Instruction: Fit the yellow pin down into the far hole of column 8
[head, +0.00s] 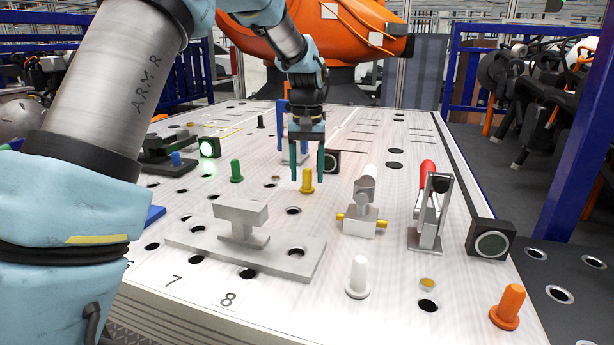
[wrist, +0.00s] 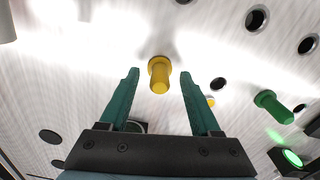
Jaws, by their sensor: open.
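The yellow pin (head: 307,182) stands upright on the white table, collar down. In the wrist view the yellow pin (wrist: 159,75) shows in the gap between my fingertips. My gripper (head: 307,171) is open, with one green finger on each side of the pin and a gap to it on both sides. Both fingers of my gripper (wrist: 160,78) also show in the wrist view, apart and empty. The label 8 (head: 228,299) is at the near edge. In line behind it are a near hole (head: 248,273) and a farther dark hole (head: 294,210), which looks empty.
A grey T-shaped block on a plate (head: 240,225) lies between those two holes. A green pin (head: 236,171), white pin (head: 358,277) and orange pin (head: 508,306) stand around. Two clamp fixtures (head: 362,205) (head: 428,232) are at the right. Black button boxes (head: 490,241) stand nearby.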

